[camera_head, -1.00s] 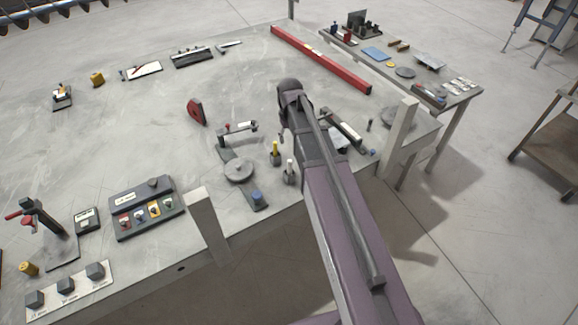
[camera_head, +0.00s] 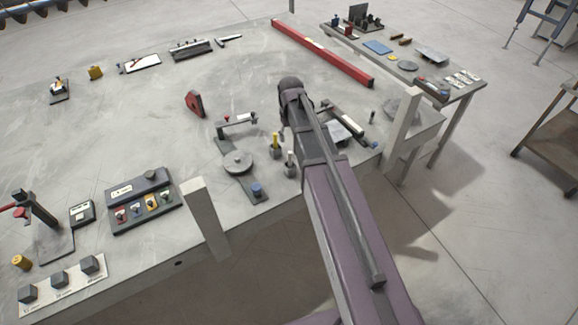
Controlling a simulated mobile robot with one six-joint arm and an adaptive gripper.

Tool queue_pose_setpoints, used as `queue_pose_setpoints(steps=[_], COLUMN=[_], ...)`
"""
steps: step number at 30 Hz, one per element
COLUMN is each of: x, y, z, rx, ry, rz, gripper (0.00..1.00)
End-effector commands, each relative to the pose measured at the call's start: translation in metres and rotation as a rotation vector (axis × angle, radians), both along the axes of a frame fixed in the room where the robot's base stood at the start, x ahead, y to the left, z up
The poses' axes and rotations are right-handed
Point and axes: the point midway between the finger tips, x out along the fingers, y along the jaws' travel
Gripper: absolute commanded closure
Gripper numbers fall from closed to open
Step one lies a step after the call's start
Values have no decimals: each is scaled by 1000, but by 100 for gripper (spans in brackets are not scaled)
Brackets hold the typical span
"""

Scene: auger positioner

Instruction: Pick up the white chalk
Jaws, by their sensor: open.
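A thin white stick, which looks like the white chalk (camera_head: 290,157), stands upright in a small dark holder (camera_head: 290,170) near the front edge of the grey table. A yellow stick (camera_head: 275,140) stands in a similar holder just behind it and to the left. My purple and dark arm reaches over the table edge just right of the white stick. My gripper is hidden beyond the arm's dark rounded joint, so neither its fingers nor its distance from the stick shows.
A round grey disc fixture (camera_head: 238,163) with a blue knob (camera_head: 257,189) is left of the holders. A red wedge (camera_head: 194,103) lies behind. A white post (camera_head: 205,217) rises at the table's front edge. A long red bar (camera_head: 322,52) lies at the back right.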

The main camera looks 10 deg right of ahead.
Motion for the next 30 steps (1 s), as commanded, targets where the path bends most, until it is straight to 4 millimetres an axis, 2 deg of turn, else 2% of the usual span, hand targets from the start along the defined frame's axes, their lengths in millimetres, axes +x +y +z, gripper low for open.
queue_pose_setpoints(steps=[1,16,30], x=[0,0,0], y=[0,-1,-1], z=[-8,-44,-50], rx=[0,0,0], ry=[0,0,0], rz=[0,-1,-2], gripper=[35,35,35])
